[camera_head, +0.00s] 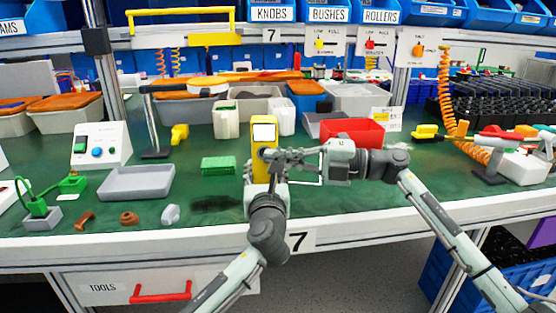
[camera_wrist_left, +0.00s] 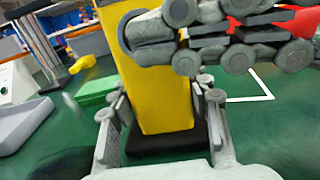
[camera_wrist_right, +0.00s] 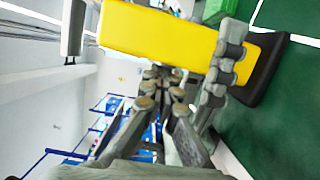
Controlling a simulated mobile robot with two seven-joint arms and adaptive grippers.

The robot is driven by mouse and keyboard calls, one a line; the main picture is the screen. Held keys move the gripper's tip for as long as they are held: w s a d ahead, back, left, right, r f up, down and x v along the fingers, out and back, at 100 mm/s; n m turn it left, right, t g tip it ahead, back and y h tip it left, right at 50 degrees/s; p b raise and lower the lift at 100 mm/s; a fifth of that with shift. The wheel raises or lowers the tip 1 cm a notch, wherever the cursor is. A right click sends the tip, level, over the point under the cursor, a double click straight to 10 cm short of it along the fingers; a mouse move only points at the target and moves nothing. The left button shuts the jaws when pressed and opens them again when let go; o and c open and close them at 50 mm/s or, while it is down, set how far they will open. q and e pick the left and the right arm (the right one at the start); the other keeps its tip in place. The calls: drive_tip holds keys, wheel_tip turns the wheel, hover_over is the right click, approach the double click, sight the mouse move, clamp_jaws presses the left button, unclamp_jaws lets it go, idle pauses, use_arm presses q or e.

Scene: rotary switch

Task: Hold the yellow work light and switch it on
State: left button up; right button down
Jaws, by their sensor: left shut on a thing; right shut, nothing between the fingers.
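The yellow work light (camera_head: 258,168) stands upright on the green bench, its pale lamp panel (camera_head: 264,132) at the top. Its yellow body (camera_wrist_left: 160,95) and black base (camera_wrist_left: 165,145) show in the left wrist view. My left gripper (camera_wrist_left: 160,108) is shut on the lower body, one finger on each side. My right gripper (camera_wrist_right: 160,78) is shut and empty, its fingertips together close to the light's side. A dark round part (camera_wrist_left: 143,30), perhaps the switch knob, shows beside the right fingers in the left wrist view. Whether they touch it cannot be told.
A red bin (camera_head: 352,131) stands behind my right gripper. A green block (camera_head: 218,164) and a grey tray (camera_head: 136,183) lie to the left of the light. Small parts lie near the front left edge. White containers (camera_head: 226,120) stand behind.

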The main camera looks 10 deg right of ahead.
use_arm(q)
drive_tip(key=shift+s+d, duration=0.1)
drive_tip(key=shift+d, duration=0.1)
use_arm(e)
drive_tip(key=shift+w+d+f, duration=0.15)
drive_tip(key=shift+w+d, duration=0.05)
drive_tip(key=shift+w, duration=0.05)
drive_tip(key=shift+s, duration=0.2)
use_arm(q)
drive_tip(key=shift+f, duration=0.1)
drive_tip(key=shift+a, duration=0.1)
use_arm(e)
drive_tip(key=s+d, duration=0.7)
drive_tip(key=d, duration=0.2)
use_arm(q)
drive_tip(key=o, duration=1.5)
drive_tip(key=s, duration=0.8)
drive_tip(key=s+a, duration=0.1)
drive_tip(key=s, duration=0.3)
